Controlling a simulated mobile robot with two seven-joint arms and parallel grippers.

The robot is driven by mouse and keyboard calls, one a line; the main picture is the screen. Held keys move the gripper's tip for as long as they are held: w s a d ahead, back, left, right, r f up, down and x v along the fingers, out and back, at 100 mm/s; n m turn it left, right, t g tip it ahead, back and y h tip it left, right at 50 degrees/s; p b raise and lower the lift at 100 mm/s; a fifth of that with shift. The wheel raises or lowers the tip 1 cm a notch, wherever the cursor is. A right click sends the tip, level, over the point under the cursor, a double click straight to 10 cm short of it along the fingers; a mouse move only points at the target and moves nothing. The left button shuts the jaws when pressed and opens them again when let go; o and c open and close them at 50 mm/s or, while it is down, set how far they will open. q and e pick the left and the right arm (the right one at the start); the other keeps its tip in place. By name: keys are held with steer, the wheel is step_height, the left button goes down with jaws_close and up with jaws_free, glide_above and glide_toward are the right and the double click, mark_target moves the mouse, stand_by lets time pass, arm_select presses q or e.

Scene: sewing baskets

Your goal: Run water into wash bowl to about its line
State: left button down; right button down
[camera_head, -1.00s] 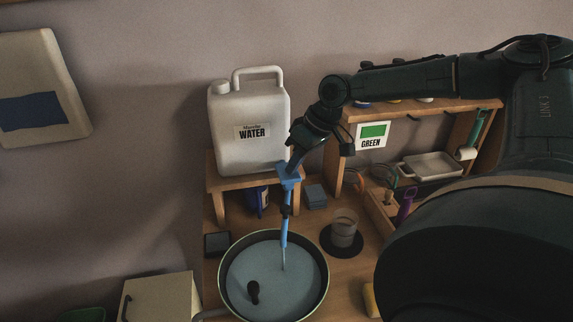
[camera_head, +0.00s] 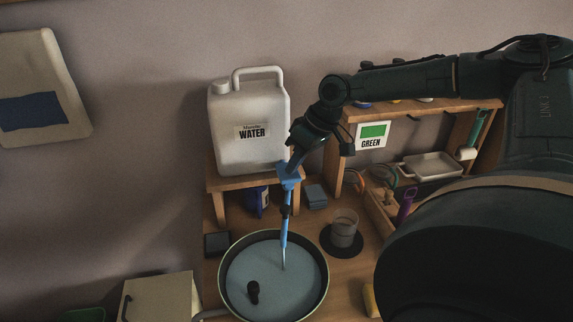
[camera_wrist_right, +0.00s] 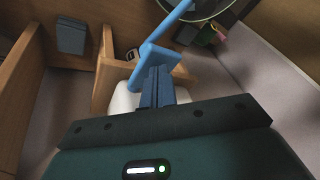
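The white water jug (camera_head: 236,155), labelled WATER, stands on a small wooden stand. A blue tap (camera_head: 284,228) with a long spout hangs at its front right, over the wash bowl (camera_head: 222,256). A thin pale stream falls from the spout into the bowl. Grey-blue water (camera_head: 290,290) covers the bowl's floor; I cannot make out a fill line. My right gripper (camera_head: 292,167) is at the top of the tap. In the right wrist view its fingers (camera_wrist_right: 155,88) are together against the blue tap (camera_wrist_right: 160,57); whether they grip it is unclear. My left gripper is out of view.
A dark knobbed object (camera_head: 253,291) shows in the bowl. A glass cup (camera_head: 343,228) on a black coaster stands right of the bowl. A wooden shelf (camera_head: 420,110) with a GREEN sign (camera_head: 371,135) and a pale tray (camera_head: 431,166) is behind. A cream cabinet (camera_head: 160,298) is at lower left.

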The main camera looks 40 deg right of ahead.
steer(key=r+p, duration=0.1)
steer(key=r, duration=0.1)
steer(key=w+r+p, duration=0.1)
steer(key=r, duration=0.1)
steer(key=d+r, duration=0.1)
steer(key=r, duration=0.1)
steer(key=shift+w+r+p, duration=0.35)
steer(key=shift+w+p, duration=0.05)
